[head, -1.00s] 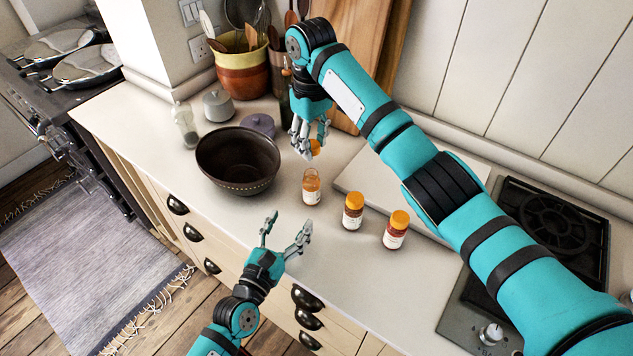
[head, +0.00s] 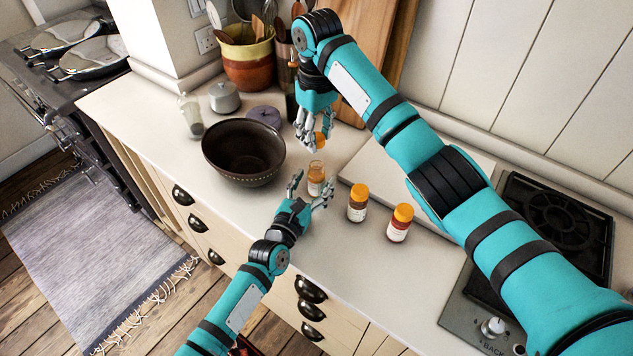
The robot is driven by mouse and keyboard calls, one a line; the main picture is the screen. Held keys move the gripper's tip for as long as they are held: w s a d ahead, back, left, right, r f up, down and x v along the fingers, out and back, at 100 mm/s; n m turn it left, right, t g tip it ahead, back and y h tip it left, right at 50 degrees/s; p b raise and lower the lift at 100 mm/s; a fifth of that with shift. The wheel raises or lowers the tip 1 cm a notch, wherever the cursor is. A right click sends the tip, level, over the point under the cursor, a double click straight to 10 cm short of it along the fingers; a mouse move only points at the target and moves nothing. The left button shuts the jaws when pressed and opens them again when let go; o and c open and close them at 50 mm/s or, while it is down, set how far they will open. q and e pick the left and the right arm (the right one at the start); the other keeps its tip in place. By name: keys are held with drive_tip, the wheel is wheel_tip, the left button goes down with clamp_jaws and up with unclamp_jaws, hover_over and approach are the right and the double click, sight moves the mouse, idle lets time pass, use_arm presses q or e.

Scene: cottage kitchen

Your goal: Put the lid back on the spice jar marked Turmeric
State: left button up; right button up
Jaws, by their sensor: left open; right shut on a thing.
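An open spice jar (head: 316,180) with orange-brown contents stands upright on the counter, right of the dark bowl. Its label is too small to read. My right gripper (head: 312,142) is shut on an orange lid (head: 320,139) and holds it above and just behind the open jar, apart from it. My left gripper (head: 309,190) is open, its fingers close in front of the open jar; I cannot tell whether they touch it. Two more jars with orange lids, a nearer-middle one (head: 357,204) and a right one (head: 400,224), stand upright to the right.
A dark bowl (head: 243,152) stands left of the open jar. Behind are a purple lidded pot (head: 265,117), a grey pot (head: 224,98), a glass shaker (head: 191,115) and a utensil crock (head: 246,60). A pale board (head: 375,172) and a hob (head: 552,228) lie right.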

use_arm(q)
drive_tip(key=shift+w+d, duration=0.2)
drive_tip(key=shift+w, duration=0.2)
clamp_jaws()
idle(0.4)
